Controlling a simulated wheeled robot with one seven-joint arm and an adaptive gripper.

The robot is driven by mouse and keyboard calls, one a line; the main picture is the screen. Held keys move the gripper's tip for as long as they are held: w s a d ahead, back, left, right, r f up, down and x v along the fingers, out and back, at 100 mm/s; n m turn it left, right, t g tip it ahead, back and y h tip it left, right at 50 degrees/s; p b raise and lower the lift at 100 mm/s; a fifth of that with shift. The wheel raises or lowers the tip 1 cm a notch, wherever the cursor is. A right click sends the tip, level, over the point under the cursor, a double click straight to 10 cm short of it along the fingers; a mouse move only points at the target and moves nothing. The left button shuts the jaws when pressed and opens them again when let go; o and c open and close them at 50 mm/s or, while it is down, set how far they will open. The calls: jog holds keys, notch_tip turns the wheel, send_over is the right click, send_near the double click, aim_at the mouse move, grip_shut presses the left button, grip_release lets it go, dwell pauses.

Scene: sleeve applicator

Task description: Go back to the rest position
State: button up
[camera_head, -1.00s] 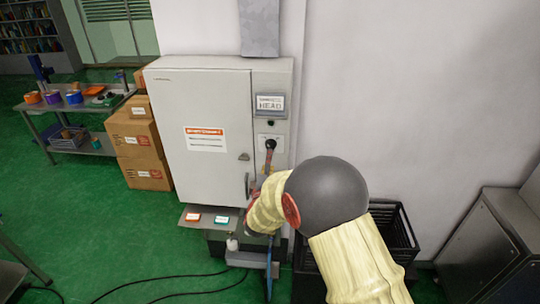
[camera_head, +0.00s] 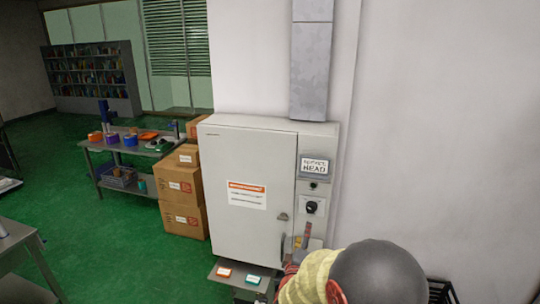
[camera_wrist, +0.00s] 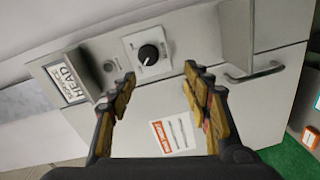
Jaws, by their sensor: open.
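The grey cabinet (camera_head: 240,190) stands against the white wall with its door shut. A black rotary knob (camera_head: 311,207) on a white plate sits on its right-hand panel, under a label reading HEAD (camera_head: 314,167). In the wrist view the knob (camera_wrist: 149,55) lies beyond my fingertips, with a clear gap. My gripper (camera_wrist: 160,82) is open, with nothing between its fingers. In the head view my arm covers the cabinet's lower right, and a finger (camera_head: 306,236) shows just below the knob.
A black crate (camera_head: 438,290) stands at the lower right. Green floor is open at left.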

jog(key=s+a+f+m+g+y, duration=0.1)
jog(key=s+a+f+g+y, duration=0.15)
jog(key=f, duration=0.35)
jog(key=s+a+f+m+g+y, duration=0.1)
jog(key=a+f+m+g, duration=0.15)
jog(key=f, duration=0.25)
jog(key=s+a+f+m+g+y+b, duration=0.1)
jog(key=s+a+f+m+g+y, duration=0.2)
jog(key=s, duration=0.6)
jog(key=s+d+r+m+g+b, duration=0.1)
jog(key=s+d+r+b, duration=0.2)
jog(key=s, duration=0.7)
jog(key=s+d+r+m+g+h+b, duration=0.1)
jog(key=s+d+r, duration=0.4)
jog(key=s, duration=0.5)
jog(key=s+d+r+m+g+b, duration=0.1)
jog(key=s+d+r+m+b, duration=0.2)
jog(key=s, duration=0.7)
jog(key=shift+s+d+r+b, duration=0.25)
jog(key=shift+d+r+b, duration=0.2)
jog(key=shift+r+b, duration=0.95)
